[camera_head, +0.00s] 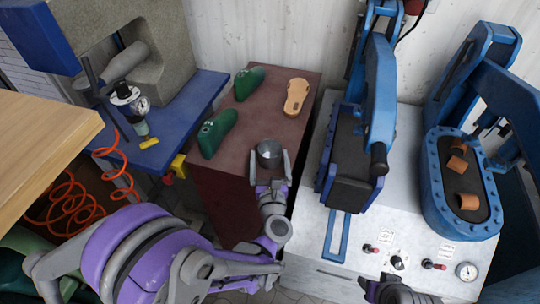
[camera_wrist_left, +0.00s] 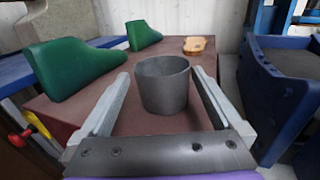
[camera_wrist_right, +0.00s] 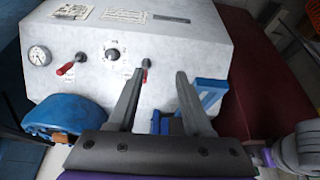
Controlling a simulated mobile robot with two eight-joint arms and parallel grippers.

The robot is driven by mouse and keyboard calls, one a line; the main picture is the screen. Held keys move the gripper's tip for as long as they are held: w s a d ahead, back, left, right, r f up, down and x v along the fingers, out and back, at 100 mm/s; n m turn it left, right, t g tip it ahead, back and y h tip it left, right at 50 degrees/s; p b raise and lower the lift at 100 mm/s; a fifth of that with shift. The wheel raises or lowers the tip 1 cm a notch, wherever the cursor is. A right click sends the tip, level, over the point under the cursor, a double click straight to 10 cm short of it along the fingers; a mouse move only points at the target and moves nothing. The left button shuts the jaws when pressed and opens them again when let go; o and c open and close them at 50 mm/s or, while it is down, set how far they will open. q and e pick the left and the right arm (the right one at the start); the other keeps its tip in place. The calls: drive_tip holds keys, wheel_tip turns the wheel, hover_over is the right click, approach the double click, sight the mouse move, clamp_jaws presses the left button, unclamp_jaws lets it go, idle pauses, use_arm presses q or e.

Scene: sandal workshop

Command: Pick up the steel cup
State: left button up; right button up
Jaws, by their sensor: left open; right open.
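The steel cup (camera_head: 269,153) stands upright on the dark red-brown table (camera_head: 240,168), near its front edge. It is a plain grey cylinder with an open top. My left gripper (camera_head: 270,165) is open, with its two fingers on either side of the cup. In the left wrist view the cup (camera_wrist_left: 163,84) sits between the open fingers (camera_wrist_left: 163,98), and a small gap shows at its sides. My right gripper (camera_wrist_right: 155,95) is open and empty, in front of the white machine panel; only part of it shows low in the head view.
Two green shoe lasts (camera_head: 217,132) and a tan sole (camera_head: 296,97) lie farther back on the table. A blue press (camera_head: 352,150) stands close on the right, on a white cabinet (camera_head: 310,225). A blue bench (camera_head: 185,125) and an orange coiled hose (camera_head: 75,205) are on the left.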

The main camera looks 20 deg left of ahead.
sight(269, 143)
use_arm(q)
drive_tip(key=x, duration=0.6)
drive_tip(key=shift+d+f, duration=0.1)
drive_tip(key=shift+d, duration=0.05)
drive_tip(key=c, duration=1.1)
